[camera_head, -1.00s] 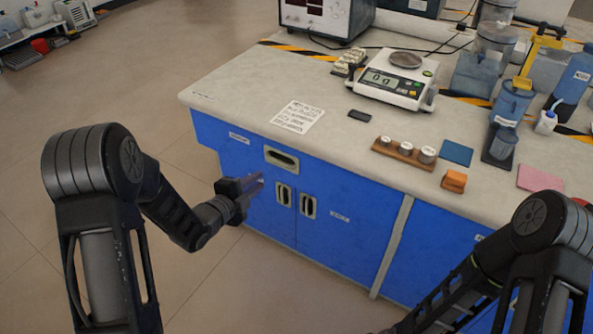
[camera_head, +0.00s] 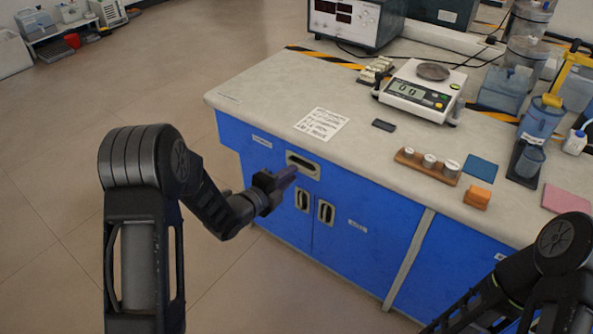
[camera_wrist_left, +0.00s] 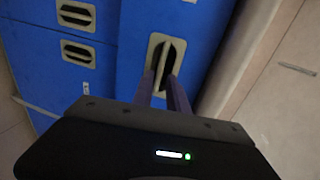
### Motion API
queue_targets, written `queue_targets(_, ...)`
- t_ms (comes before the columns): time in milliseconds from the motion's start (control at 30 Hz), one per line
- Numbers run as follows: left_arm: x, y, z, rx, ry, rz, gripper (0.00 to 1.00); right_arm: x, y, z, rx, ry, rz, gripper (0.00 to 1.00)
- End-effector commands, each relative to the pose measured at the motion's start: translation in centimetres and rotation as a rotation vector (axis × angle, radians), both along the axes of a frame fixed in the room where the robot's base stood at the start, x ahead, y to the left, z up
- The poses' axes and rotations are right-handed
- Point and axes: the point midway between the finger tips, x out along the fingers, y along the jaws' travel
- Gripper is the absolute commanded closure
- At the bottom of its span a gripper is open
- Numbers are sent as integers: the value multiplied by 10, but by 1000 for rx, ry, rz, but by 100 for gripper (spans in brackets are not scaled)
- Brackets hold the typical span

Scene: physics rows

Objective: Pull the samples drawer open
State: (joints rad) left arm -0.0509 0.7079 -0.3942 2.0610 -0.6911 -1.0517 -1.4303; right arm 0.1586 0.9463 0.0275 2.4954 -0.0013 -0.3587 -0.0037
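The drawer (camera_head: 333,184) is the blue front at the top of the cabinet, with a pale recessed handle (camera_head: 303,165). It looks shut, flush with the cabinet; its small label (camera_head: 262,142) is too small to read. My left gripper (camera_head: 288,173) is just in front of this handle. In the left wrist view the handle (camera_wrist_left: 154,48) lies straight ahead of the left gripper (camera_wrist_left: 162,78). Its two fingers are apart with a narrow gap, tips overlapping the handle's near end; I cannot tell whether they touch it. My right gripper is out of view.
Two door handles (camera_head: 302,200) (camera_head: 326,212) sit below the drawer. The grey worktop (camera_head: 262,98) overhangs it, with a paper sheet (camera_head: 321,124), a scale (camera_head: 420,92) and a wooden vial rack (camera_head: 427,166). The floor (camera_head: 60,150) left of the cabinet is clear.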

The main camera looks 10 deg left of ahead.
Motion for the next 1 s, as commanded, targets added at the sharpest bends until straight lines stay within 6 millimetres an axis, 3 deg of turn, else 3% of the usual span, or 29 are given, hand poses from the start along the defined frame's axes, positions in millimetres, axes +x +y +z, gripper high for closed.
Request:
queue_targets(100, 17, -8, -4, 0, -1, -2, 81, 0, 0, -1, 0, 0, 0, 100)
queue_targets(300, 32, -14, -7, -1, -1, -2, 81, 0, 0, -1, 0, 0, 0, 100)
queue_targets(567, 33, -14, -7, -1, 0, -1, 81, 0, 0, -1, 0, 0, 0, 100)
queue_targets(800, 33, -14, -7, -1, 0, -1, 100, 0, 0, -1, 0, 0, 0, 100)
queue_targets(1000, 33, -14, -7, 0, -1, 0, 100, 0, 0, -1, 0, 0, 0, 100)
